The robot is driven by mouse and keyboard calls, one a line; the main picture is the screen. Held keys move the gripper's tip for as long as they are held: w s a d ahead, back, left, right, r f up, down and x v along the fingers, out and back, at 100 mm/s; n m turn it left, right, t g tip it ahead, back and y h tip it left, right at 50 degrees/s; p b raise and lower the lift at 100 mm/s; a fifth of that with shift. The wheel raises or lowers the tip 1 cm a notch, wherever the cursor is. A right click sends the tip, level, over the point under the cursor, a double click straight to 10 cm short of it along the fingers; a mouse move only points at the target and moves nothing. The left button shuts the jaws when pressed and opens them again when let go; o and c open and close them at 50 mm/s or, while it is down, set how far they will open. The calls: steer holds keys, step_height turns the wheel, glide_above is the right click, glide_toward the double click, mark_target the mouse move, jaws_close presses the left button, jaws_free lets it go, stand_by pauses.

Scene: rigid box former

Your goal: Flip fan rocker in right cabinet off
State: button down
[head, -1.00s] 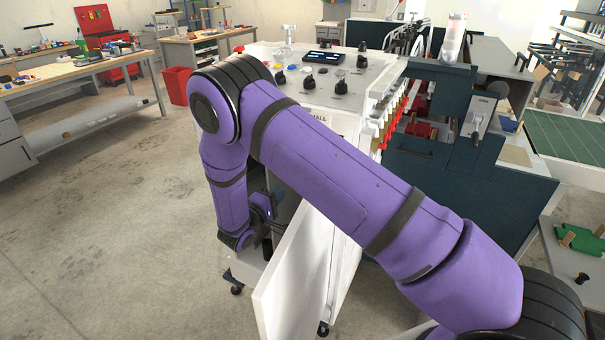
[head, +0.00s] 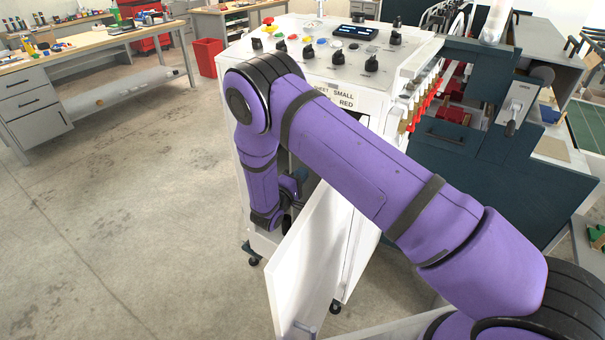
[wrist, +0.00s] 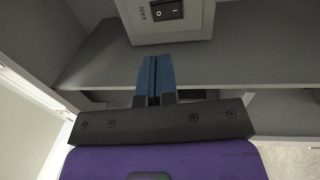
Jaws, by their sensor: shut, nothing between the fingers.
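The fan rocker (wrist: 167,10) is a small black switch on a light grey box labelled FAN, at the top of the wrist view. My gripper (wrist: 155,62) is shut and empty. Its blue fingertips point toward the box and appear just below the rocker in the picture; I see no contact with it. In the head view, the white cabinet (head: 262,185) stands under a control panel, with its white door (head: 312,250) swung open.
A grey shelf (wrist: 90,65) runs behind the fingers in the wrist view. The control panel (head: 310,60) has several black knobs. A dark blue machine (head: 470,180) stands close on the right. Open floor (head: 130,210) lies to the left.

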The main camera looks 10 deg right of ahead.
steer(key=x, duration=1.1)
steer(key=shift+w+d, duration=0.1)
steer(key=shift+w, duration=0.05)
steer(key=shift+w+d+r, duration=0.25)
steer(key=shift+d, duration=0.05)
